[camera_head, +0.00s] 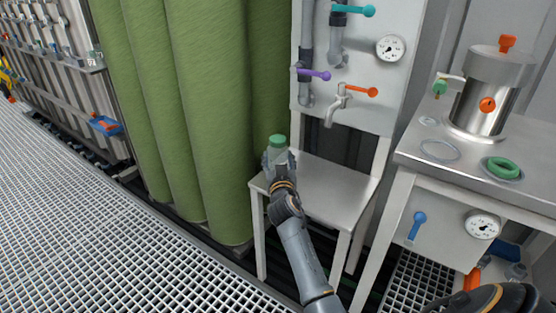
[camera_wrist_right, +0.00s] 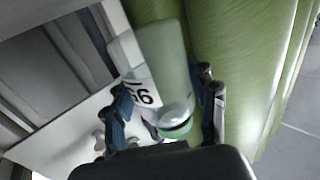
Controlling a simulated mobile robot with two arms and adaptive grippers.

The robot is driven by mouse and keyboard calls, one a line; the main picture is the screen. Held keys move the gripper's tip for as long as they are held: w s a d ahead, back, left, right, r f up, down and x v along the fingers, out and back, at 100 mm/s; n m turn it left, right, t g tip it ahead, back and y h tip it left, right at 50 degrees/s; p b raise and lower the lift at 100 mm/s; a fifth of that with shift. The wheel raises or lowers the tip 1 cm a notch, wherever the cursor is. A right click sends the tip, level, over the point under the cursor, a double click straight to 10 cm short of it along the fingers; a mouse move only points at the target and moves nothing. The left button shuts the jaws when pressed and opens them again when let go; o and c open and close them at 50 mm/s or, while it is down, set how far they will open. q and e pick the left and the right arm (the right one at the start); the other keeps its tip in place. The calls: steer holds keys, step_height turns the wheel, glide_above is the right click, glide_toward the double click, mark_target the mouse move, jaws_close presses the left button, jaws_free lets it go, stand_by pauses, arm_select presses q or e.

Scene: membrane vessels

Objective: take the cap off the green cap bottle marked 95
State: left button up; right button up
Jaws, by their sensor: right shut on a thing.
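The green cap bottle (camera_head: 278,142) is a clear bottle with a green cap on it, at the left end of the small metal table. My right gripper (camera_head: 280,163) is shut on it, and its fingers hide the lower body. I cannot tell whether its base touches the table. In the right wrist view, the bottle (camera_wrist_right: 165,55) lies between the two fingers of the gripper (camera_wrist_right: 167,105). Its white label (camera_wrist_right: 140,95) carries a number that reads as 95, turned in the picture. The green cap (camera_wrist_right: 178,131) is near the palm. My left gripper is out of view.
The small metal table (camera_head: 335,190) is otherwise bare. Tall green membrane columns (camera_head: 205,110) stand close on the left. A panel with valves, a tap (camera_head: 336,105) and a gauge rises behind. A bench (camera_head: 415,150) with a steel vessel (camera_head: 485,95) and a green ring (camera_head: 502,167) is right.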

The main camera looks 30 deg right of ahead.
mark_target(278, 154)
steer(key=s+r+p, duration=0.1)
steer(key=r, duration=0.1)
steer(key=s+a+r+p, duration=0.1)
steer(key=shift+s+a+r, duration=0.1)
steer(key=shift+a+r, duration=0.1)
steer(key=shift+r, duration=0.2)
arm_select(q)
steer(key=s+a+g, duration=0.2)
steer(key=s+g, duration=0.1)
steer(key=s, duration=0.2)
arm_select(e)
steer(key=shift+s+a+r+p, duration=0.25)
steer(key=shift+s+a+r, duration=0.05)
steer(key=shift+s+r, duration=0.2)
steer(key=shift+s+a+r+p, duration=0.2)
steer(key=shift+s+a+r, duration=0.15)
steer(key=shift+s, duration=0.15)
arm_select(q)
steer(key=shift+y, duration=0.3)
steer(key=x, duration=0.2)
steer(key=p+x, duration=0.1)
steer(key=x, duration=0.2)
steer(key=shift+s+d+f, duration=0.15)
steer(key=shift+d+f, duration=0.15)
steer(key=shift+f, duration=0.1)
arm_select(e)
steer(key=s+a+r, duration=0.3)
steer(key=s+a, duration=0.1)
steer(key=s, duration=0.2)
steer(key=shift+s, duration=0.4)
